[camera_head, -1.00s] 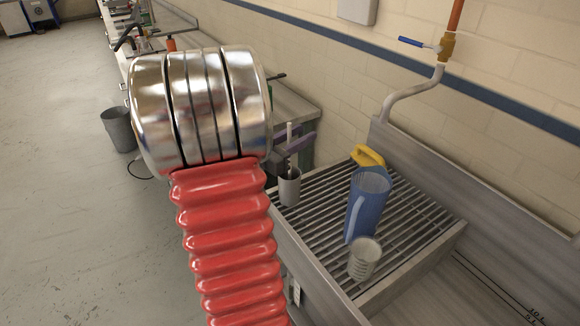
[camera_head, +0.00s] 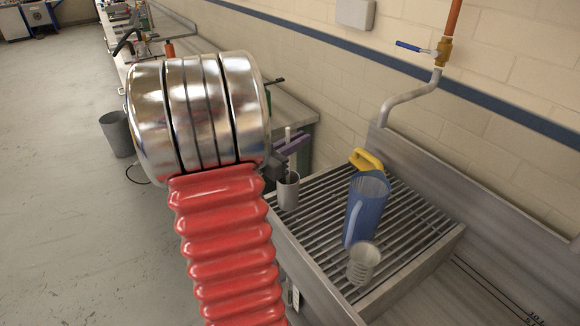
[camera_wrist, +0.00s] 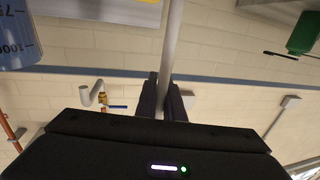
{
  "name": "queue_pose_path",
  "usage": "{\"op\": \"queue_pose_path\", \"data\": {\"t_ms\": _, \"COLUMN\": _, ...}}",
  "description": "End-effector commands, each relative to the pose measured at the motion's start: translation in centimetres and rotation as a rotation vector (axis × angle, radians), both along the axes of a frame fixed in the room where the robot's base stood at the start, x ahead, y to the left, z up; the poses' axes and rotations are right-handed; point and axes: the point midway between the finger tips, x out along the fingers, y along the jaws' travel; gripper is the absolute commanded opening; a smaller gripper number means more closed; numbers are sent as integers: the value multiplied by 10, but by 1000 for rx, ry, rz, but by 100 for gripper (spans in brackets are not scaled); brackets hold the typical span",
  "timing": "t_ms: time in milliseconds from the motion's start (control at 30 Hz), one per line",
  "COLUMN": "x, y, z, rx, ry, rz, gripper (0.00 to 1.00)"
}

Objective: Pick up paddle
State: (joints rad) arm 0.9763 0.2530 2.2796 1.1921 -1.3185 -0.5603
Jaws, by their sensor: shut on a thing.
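The paddle (camera_head: 288,132) shows as a thin pale upright rod. Its top stands above my gripper (camera_head: 291,145), and its lower end goes down into a small grey cup (camera_head: 288,193) at the left edge of the slatted rack. In the wrist view the rod (camera_wrist: 171,45) runs between the two dark fingers of my gripper (camera_wrist: 165,98), which is shut on it. The paddle's lower end is hidden inside the cup. My arm covers part of the view left of the cup.
The slatted metal rack (camera_head: 322,224) holds a blue jug (camera_head: 364,212), a yellow-handled thing (camera_head: 368,160) and a clear ribbed cup (camera_head: 362,264). A pipe with a blue-levered valve (camera_head: 443,50) runs along the wall behind. Open floor (camera_head: 60,200) lies to the left.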

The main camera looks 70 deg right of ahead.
Motion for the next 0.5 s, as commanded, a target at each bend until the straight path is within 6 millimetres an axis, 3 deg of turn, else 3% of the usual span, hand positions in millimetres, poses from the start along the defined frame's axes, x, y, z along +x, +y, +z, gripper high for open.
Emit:
{"op": "queue_pose_path", "data": {"t_ms": 267, "x": 0, "y": 0, "z": 6, "rx": -1, "ry": 0, "rz": 0, "gripper": 0}}
{"op": "queue_pose_path", "data": {"t_ms": 500, "x": 0, "y": 0, "z": 32, "rx": -5, "ry": -4, "rz": -1, "gripper": 0}}
